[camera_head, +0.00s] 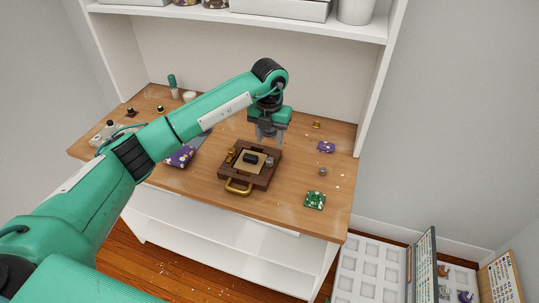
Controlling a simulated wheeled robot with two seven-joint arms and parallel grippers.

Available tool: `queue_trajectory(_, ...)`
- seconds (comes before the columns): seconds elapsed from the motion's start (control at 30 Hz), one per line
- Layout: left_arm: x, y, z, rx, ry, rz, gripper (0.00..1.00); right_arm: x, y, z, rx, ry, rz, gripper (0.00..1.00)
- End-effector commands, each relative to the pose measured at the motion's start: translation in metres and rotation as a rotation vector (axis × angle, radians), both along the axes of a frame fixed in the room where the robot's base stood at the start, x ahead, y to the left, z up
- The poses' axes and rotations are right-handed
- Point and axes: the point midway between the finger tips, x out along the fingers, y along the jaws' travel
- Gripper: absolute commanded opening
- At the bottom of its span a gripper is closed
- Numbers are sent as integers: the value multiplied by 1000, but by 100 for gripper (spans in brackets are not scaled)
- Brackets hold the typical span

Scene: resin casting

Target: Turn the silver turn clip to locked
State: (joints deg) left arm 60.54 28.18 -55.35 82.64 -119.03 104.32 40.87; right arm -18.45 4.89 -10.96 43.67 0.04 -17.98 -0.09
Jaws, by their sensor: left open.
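The brown wooden mould frame (232,172) lies on the table, with a brass-coloured handle (238,189) at its front. A small silver-grey piece, which looks like the silver turn clip (269,162), sits at its right side; it is too small to tell which way it is turned. A gold piece (231,154) sits at the left side, and a black block (250,158) lies on the pale middle. My left gripper (268,138) is open and empty, pointing down above the back right of the frame, apart from the clip. My right gripper is not in view.
A green patterned piece (315,200) lies to the front right, and a purple one (326,147) at the back right. A small grey item (322,172) lies between them. A purple patterned item (180,157) is partly behind my left arm. Shelves (240,17) rise behind the table.

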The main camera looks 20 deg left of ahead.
Motion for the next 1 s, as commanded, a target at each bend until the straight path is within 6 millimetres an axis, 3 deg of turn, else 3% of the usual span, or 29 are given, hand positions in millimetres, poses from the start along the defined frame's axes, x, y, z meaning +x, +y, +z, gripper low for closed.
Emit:
queue_trajectory(0.2,-1,0,-46,-1,4,0,44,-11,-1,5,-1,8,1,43)
queue_trajectory(0.4,0,-1,-74,-3,2,0,44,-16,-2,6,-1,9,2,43)
queue_trajectory(0.83,0,-1,-85,-2,-1,-1,44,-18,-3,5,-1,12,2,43)
queue_trajectory(1.0,0,-1,-85,-2,0,-1,13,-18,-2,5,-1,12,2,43)
